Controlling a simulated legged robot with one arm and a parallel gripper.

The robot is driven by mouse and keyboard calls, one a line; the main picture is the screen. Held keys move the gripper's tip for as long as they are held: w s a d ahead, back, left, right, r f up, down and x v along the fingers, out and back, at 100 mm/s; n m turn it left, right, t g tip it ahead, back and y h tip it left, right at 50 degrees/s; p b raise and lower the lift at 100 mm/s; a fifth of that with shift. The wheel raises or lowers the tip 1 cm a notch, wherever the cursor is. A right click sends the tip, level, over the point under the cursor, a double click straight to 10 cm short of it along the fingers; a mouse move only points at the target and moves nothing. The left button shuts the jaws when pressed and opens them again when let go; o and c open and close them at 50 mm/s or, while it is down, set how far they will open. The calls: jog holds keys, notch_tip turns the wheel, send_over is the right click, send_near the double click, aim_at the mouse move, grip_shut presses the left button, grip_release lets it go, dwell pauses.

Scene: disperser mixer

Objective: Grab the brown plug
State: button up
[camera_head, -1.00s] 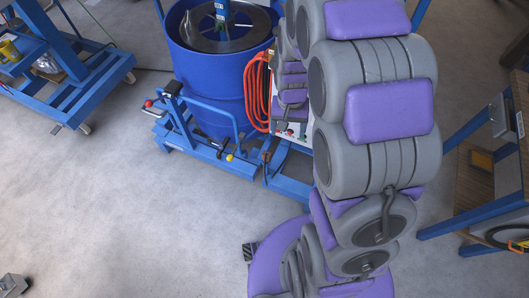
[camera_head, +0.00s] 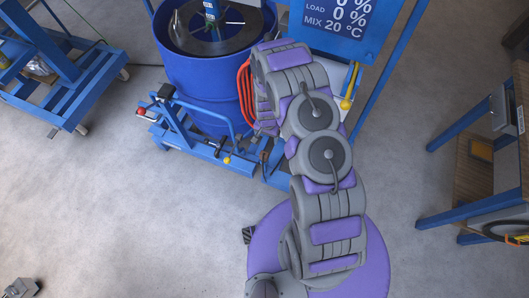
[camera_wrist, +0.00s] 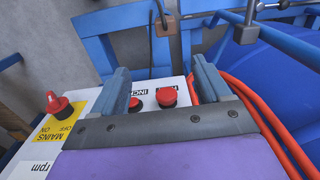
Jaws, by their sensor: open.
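My gripper (camera_wrist: 160,66) is open and empty in the wrist view, its two blue-grey fingers apart. It is over a white control panel (camera_wrist: 84,108) with red buttons (camera_wrist: 166,97) showing between and below the fingers. I cannot clearly make out a brown plug. A small brownish block (camera_wrist: 164,24) with a dark piece hanging on it shows beyond the fingertips, near the top; I cannot tell whether it is the plug. In the head view my arm hides the gripper and most of the panel.
A red switch (camera_wrist: 56,103) sits left of the gripper. A looped orange cable (camera_wrist: 262,104) lies close on its right; it also shows in the head view (camera_head: 244,92). A blue drum (camera_head: 205,85) stands left of my arm, a display (camera_head: 338,18) behind.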

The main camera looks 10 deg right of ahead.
send_over(264, 153)
notch_tip(264, 153, down, 5)
jog(key=f+b, duration=0.1)
jog(key=f, duration=0.2)
jog(key=f+b, duration=0.1)
jog(key=f, duration=0.2)
jog(key=f+b, duration=0.2)
jog(key=f, duration=0.1)
jog(key=shift+s+d+f, duration=0.1)
jog(key=shift+s+d, duration=0.1)
jog(key=shift+s, duration=0.05)
jog(key=shift+a+f, duration=0.35)
jog(key=shift+f, duration=0.25)
jog(key=f, duration=0.1)
jog(key=f+b, duration=0.1)
jog(key=f, duration=0.1)
jog(key=f+b, duration=0.1)
jog(key=f, duration=0.1)
jog(key=shift+w+d, duration=0.15)
jog(key=shift+d, duration=0.1)
jog(key=shift+a, duration=0.15)
jog(key=shift+c, duration=0.2)
jog(key=shift+c, duration=0.8)
jog(key=c, duration=0.9)
